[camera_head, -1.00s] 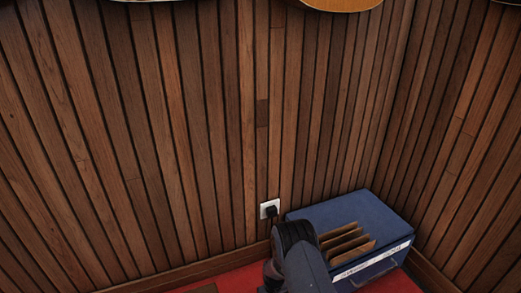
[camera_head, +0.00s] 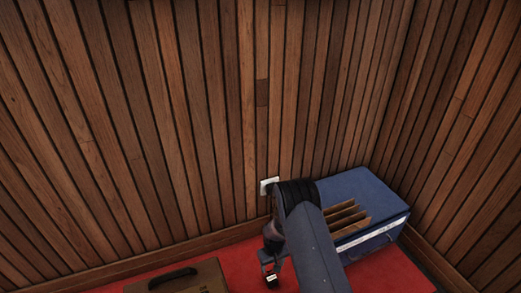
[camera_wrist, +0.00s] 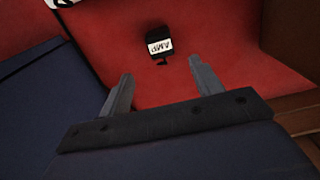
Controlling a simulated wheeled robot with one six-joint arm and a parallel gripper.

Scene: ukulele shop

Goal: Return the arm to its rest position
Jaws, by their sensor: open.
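My arm (camera_head: 312,245) reaches in from the bottom of the head view, in front of the blue box. My gripper (camera_wrist: 160,68) is open in the wrist view, with its two fingers apart and nothing between them. A small black object with a white "AMP" label (camera_wrist: 160,46) lies on the red floor just beyond the fingertips. It also shows in the head view (camera_head: 271,281), just below the gripper end. I cannot tell the exact gap between it and the fingers.
A blue box (camera_head: 365,190) with brown dividers and a white label stands in the corner, right of my arm. A white wall socket (camera_head: 268,185) is partly hidden by my arm. A brown case (camera_head: 190,278) lies at bottom left. Red floor (camera_head: 235,258) is clear between.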

